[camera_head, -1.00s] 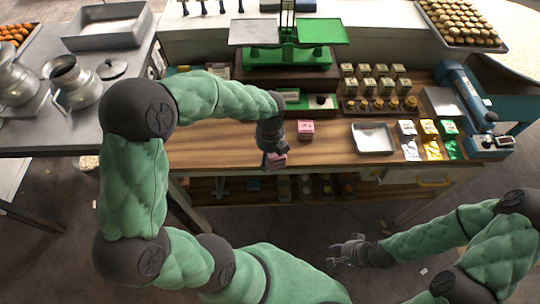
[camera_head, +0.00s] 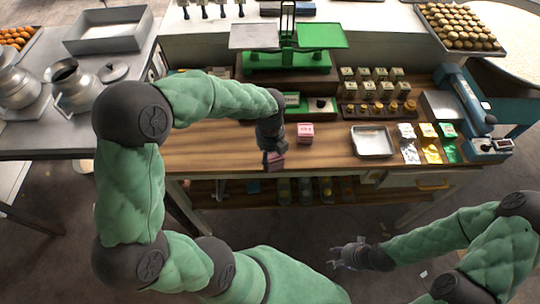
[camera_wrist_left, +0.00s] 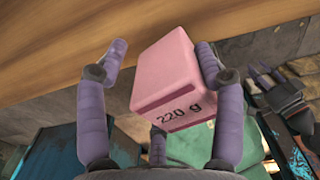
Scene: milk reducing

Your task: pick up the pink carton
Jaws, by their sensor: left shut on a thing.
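A pink carton marked "220 g" (camera_wrist_left: 168,75) is held in my left gripper (camera_head: 274,158), at the front edge of the wooden table. In the left wrist view its right side is against the right purple finger, and a gap shows beside the left finger. The held carton also shows in the head view (camera_head: 275,165), partly hidden by the gripper. A second pink carton (camera_head: 305,132) stands on the table to the right of the gripper. My right gripper (camera_head: 347,253) is empty, with its fingers apart, low in front of the table.
A metal tray (camera_head: 372,140) lies right of the standing pink carton, with coloured packets (camera_head: 428,130) beyond it. A green balance scale (camera_head: 290,60) stands behind. Small boxes (camera_head: 372,80) stand at the back right. Bare wooden tabletop (camera_head: 210,145) lies to the left.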

